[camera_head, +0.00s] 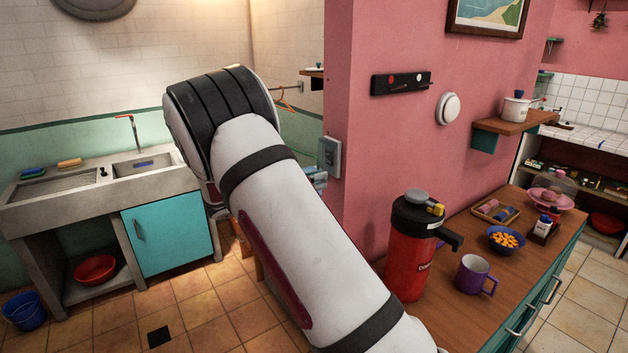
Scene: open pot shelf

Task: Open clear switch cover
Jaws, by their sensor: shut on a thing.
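A pale grey switch box (329,157) is mounted on the side face of the pink wall, near its corner. It looks like the switch with the clear cover, but it is too small to tell whether the cover is up or down. My white arm crosses the middle of the view, and its black-banded joint bends over at the upper left. My gripper is hidden behind the arm, so its fingers and anything in them cannot be made out. A small bluish-grey piece (319,180) shows just below the box beside my arm; I cannot tell what it is.
A wooden counter (478,318) at right holds a red dispenser (408,250), a purple mug (472,274) and a blue bowl (506,240). A sink unit (62,210) stands at left. An orange hanger (286,103) hangs behind my arm.

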